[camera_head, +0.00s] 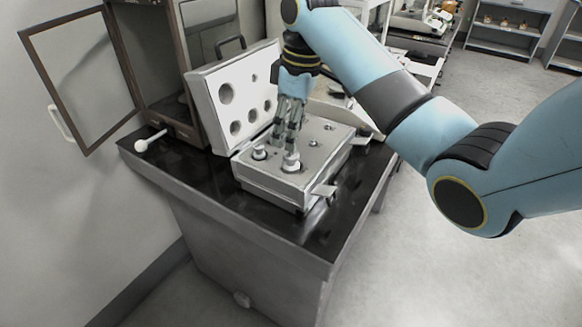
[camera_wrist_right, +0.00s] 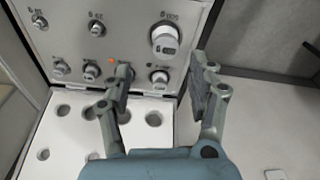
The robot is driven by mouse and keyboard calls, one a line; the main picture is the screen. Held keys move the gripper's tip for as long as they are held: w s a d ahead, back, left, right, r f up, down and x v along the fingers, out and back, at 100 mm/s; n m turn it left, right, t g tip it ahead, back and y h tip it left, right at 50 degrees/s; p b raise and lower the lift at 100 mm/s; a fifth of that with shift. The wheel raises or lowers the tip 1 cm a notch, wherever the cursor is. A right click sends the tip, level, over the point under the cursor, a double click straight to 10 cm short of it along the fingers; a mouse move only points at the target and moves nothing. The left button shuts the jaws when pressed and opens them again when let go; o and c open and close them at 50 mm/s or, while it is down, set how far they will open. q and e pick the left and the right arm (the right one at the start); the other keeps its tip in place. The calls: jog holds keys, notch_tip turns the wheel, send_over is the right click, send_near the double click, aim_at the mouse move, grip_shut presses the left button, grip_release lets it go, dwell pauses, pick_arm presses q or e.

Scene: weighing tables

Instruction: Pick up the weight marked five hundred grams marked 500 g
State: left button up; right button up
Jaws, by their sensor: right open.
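The open weight case (camera_head: 268,187) holds several metal weights. The largest weight (camera_wrist_right: 166,40) sits in the case's upper right in the right wrist view; its label is too blurred to read surely as 500 g. It appears to be the near weight (camera_head: 291,163) in the head view. A smaller weight (camera_wrist_right: 160,78) stands beside it, nearer the hinge; it also shows in the head view (camera_head: 260,153). My right gripper (camera_head: 286,147) is open and empty above the case, pointing down. In the right wrist view its fingers (camera_wrist_right: 162,70) are spread either side of these weights. My left gripper is not in view.
The case lid (camera_head: 205,88) stands raised behind, with round recesses. A glass-doored cabinet (camera_head: 158,70) is at the back left, its door (camera_head: 25,38) swung open. A white spoon-like item (camera_head: 150,140) lies on the dark tabletop (camera_head: 215,195). The tabletop's front left is clear.

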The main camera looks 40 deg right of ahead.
aim_at(291, 154)
jog(key=f, duration=0.5)
jog(key=shift+s+a+f, duration=0.1)
jog(key=shift+s+a, duration=0.2)
jog(key=shift+s, duration=0.1)
jog(key=shift+w+f, duration=0.1)
jog(key=shift+f, duration=0.4)
grip_shut()
